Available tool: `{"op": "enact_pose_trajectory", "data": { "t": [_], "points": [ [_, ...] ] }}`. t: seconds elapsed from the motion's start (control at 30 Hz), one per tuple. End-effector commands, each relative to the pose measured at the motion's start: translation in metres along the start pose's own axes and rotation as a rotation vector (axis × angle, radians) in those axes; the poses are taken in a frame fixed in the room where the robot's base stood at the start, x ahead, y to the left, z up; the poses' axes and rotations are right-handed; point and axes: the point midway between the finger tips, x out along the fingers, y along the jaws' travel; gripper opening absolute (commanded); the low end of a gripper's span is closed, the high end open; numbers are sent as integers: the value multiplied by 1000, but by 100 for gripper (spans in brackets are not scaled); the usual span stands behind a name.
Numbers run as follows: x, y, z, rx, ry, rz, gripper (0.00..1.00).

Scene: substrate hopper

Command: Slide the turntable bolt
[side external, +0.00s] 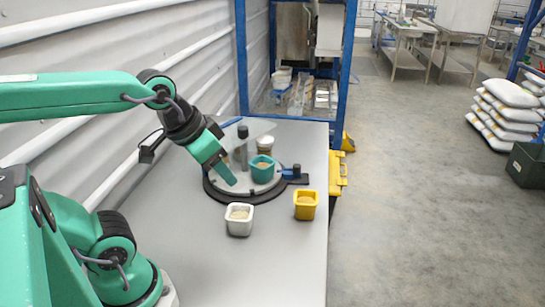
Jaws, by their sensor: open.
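The turntable (212,187) is a round disc in a dark ring on the grey table. The bolt (290,173), a blue piece in a dark mount, sits at its right edge. How far the bolt is slid cannot be told. A teal cup (262,171) with tan contents stands on the disc. My gripper (229,180) is open and empty, pointing down over the left part of the turntable, left of the teal cup and apart from the bolt. One teal finger shows clearly; the other is hidden or hard to make out.
A white cup (239,220) and a yellow cup (305,206) stand in front of the turntable. A dark upright post (243,133), a clear panel and a pale-lidded jar (265,145) stand at the back. A corrugated wall is left; the front table is clear.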

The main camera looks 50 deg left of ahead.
Motion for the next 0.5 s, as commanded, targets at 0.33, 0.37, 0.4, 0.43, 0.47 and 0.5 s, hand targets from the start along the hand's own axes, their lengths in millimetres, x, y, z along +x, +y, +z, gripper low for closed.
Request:
{"op": "enact_pose_trajectory", "data": {
  "t": [0.33,0.37,0.4,0.43,0.47,0.5],
  "points": [
    [3,-11,-56,88,-67,-9,42],
    [4,-12,-62,97,-74,-10,42],
    [6,-14,-70,110,-83,-10,42],
    [8,-16,-76,119,-90,-10,42],
    [9,-17,-82,130,-96,-10,42],
    [12,-19,-90,142,-104,-10,42]
  ]
}}
